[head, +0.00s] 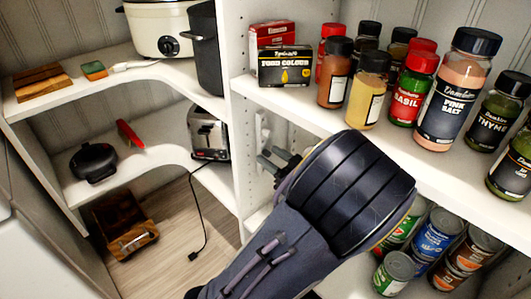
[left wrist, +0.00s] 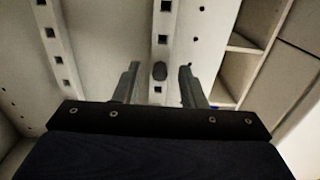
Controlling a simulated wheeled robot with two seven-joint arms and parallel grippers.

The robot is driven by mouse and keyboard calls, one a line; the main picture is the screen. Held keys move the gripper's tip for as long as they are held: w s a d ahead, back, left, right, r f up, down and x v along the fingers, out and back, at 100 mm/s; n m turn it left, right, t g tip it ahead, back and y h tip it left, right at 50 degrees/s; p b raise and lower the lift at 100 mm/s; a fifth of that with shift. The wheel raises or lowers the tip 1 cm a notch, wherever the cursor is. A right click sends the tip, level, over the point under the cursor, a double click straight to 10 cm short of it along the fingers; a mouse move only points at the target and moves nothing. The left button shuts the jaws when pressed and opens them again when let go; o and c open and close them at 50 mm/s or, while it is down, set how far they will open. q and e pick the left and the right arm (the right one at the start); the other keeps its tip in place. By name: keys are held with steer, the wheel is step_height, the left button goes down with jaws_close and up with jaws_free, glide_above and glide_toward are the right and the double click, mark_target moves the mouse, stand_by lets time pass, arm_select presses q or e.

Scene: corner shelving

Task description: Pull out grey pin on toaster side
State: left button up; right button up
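The silver and black toaster (head: 209,134) stands on the middle shelf, against the white upright panel. My left gripper (head: 266,158) is right of that panel, below the spice shelf, pointing left toward the panel. In the left wrist view its two fingers (left wrist: 159,82) are open and apart. I cannot make out the pin in the head view. My right gripper is not in view.
Spice jars (head: 405,85) and a food colour box (head: 284,66) stand on the shelf above my left arm. Cans (head: 437,235) stand below. The white upright panel (head: 239,100) separates the toaster's shelf from my gripper. A black cord (head: 205,215) hangs from the toaster's shelf.

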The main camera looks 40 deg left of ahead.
arm_select(q)
steer(key=shift+b, duration=0.35)
stand_by(0.6)
jaws_close()
steer(key=shift+d, duration=0.15)
stand_by(0.5)
steer(key=shift+s+d, duration=0.15)
steer(key=shift+d, duration=1.3)
steer(key=shift+s+d, duration=0.1)
steer(key=shift+d, duration=1.3)
